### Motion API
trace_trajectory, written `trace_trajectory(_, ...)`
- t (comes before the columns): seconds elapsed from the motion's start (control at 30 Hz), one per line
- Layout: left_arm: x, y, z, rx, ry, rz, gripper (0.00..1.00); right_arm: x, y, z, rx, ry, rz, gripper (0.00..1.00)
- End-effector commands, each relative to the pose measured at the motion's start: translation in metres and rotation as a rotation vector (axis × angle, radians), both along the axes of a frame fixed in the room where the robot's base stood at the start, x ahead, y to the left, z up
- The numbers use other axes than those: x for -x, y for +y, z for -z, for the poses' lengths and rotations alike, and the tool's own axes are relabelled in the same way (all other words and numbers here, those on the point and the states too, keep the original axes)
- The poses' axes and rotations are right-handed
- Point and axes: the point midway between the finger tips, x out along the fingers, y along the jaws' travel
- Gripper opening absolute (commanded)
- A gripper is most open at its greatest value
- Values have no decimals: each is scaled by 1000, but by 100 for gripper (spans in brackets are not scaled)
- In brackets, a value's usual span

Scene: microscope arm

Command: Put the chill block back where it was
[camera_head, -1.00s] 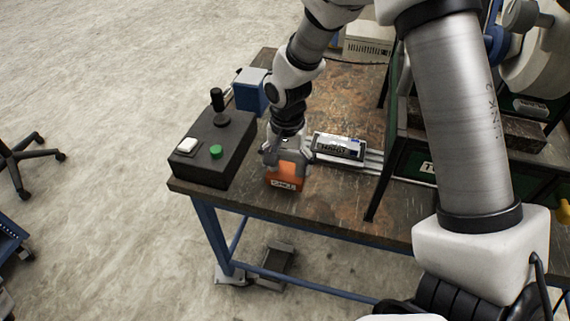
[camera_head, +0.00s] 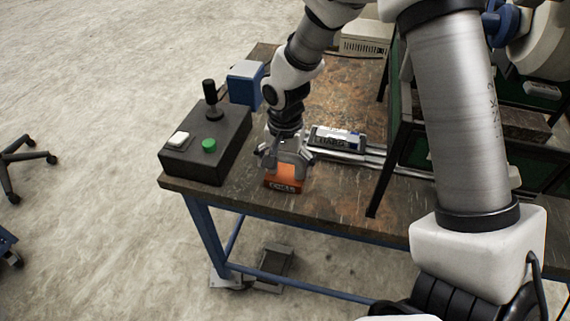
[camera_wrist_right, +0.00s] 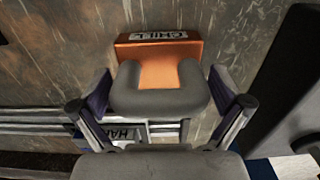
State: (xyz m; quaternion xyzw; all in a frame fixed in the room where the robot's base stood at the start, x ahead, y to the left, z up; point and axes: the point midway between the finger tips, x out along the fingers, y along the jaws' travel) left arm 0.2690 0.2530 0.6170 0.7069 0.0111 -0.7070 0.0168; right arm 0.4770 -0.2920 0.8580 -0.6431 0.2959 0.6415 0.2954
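The orange chill block (camera_head: 284,184) is at the front part of the workbench (camera_head: 335,210), its dark label facing the near edge. It appears to rest on the bench top. My right gripper (camera_head: 284,166) is above it and reaches down around it. In the right wrist view the orange block (camera_wrist_right: 160,52) shows beyond the grey gripper parts. There the two fingers of my right gripper (camera_wrist_right: 163,108) stand wide apart, with gaps beside the block, so they are open. My left gripper is not in view.
A black control box (camera_head: 205,145) with joystick and green button stands left of the block. A blue block (camera_head: 245,82) is behind it. A dark labelled block (camera_head: 335,139) sits by metal rails to the right. Green-sided equipment (camera_head: 420,150) stands further right.

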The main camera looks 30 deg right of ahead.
Motion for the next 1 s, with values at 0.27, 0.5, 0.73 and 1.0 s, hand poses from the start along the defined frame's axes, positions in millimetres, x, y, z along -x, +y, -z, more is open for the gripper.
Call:
trace_trajectory(0.27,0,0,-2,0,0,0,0,0,0,-6,0,-1,0,100)
trace_trajectory(0.5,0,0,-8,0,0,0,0,-2,0,-58,1,-7,1,100)
trace_trajectory(0.73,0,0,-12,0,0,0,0,-1,0,-110,1,-3,0,100)
trace_trajectory(1.0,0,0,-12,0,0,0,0,0,0,-123,1,1,0,100)
